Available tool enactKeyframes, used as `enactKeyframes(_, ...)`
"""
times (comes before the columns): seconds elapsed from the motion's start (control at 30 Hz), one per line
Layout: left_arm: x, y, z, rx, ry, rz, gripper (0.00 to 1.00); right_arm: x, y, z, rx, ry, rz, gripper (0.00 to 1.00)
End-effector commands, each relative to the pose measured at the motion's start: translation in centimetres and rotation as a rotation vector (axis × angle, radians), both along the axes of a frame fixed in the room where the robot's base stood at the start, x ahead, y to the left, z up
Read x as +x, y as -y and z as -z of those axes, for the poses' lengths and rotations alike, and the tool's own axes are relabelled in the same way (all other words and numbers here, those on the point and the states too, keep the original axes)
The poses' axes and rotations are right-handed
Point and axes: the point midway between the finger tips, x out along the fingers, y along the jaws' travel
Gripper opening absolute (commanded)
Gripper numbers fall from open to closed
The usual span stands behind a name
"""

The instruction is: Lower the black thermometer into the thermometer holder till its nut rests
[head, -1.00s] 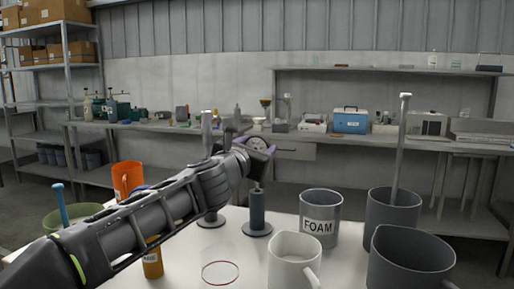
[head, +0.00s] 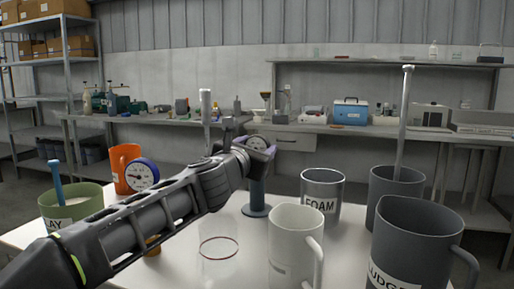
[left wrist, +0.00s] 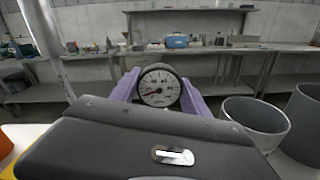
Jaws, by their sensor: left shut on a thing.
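My left gripper (head: 250,146) is shut on the black thermometer, just below or around its round dial. The thermometer holder (head: 257,196) is a blue-grey post on a round base on the white table. It stands directly below the gripper in the head view. The gripper covers the top of the post, so the stem, the nut and their contact with the holder are hidden. My right gripper is not in view.
A blue-rimmed dial (head: 143,175) shows beyond my arm near an orange mug (head: 124,168). A FOAM beaker (head: 321,194), a white mug (head: 295,245) and a dark jug (head: 413,240) stand to the right.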

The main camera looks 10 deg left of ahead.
Motion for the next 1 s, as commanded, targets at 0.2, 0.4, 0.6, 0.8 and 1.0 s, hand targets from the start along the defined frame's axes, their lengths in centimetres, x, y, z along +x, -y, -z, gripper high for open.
enactKeyframes(0.2,-0.01,0.0,-0.02,0.0,0.001,0.0,0.11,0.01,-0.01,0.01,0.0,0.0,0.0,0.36)
enactKeyframes(0.4,-0.01,0.0,-0.02,0.0,0.001,0.0,0.64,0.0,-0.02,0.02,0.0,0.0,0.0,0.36)
enactKeyframes(0.6,-0.01,0.0,0.0,0.0,0.0,0.0,0.8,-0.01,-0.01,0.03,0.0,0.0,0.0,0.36)
enactKeyframes(0.8,0.01,0.0,0.06,0.0,-0.001,0.0,0.8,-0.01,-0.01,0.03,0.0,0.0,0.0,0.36)
enactKeyframes(1.0,-0.93,-0.11,-0.02,0.001,0.001,0.0,0.8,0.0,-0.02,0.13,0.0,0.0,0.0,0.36)
